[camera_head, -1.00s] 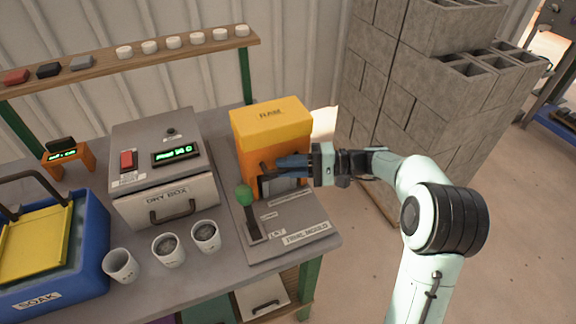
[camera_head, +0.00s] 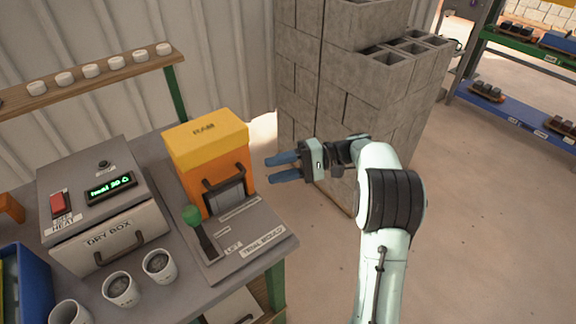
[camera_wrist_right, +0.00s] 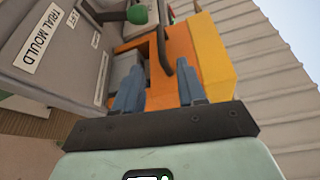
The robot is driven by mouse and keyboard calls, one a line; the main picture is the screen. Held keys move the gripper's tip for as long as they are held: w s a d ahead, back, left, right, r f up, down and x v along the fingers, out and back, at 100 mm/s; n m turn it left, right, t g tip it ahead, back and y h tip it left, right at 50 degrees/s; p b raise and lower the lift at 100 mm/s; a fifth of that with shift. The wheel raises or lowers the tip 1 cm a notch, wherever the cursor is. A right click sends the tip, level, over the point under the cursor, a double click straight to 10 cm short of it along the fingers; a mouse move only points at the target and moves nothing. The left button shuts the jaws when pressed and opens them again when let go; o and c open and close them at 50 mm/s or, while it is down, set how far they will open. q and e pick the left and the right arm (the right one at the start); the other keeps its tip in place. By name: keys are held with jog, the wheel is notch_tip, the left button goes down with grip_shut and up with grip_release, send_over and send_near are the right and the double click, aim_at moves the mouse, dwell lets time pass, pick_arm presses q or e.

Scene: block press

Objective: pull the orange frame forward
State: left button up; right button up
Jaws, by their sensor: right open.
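The orange frame (camera_head: 190,188) with a yellow top marked RAM stands on a grey base plate (camera_head: 235,240) at the back of the bench. A dark handle (camera_head: 226,176) sits on its front, over a grey block. A green-knobbed lever (camera_head: 196,222) stands before it, by the LIFT label. My right gripper (camera_head: 268,169) is open and empty, in the air just right of the frame. In the right wrist view my open fingers (camera_wrist_right: 160,72) point toward the frame (camera_wrist_right: 205,50) and its handle (camera_wrist_right: 163,48), without visible contact. My left gripper is out of view.
A grey dry box (camera_head: 105,205) stands left of the frame, with several white cups (camera_head: 160,266) in front. Concrete blocks (camera_head: 345,85) are stacked behind my right gripper. Open floor lies right of the bench.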

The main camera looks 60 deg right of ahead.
jog(key=shift+v, duration=1.3)
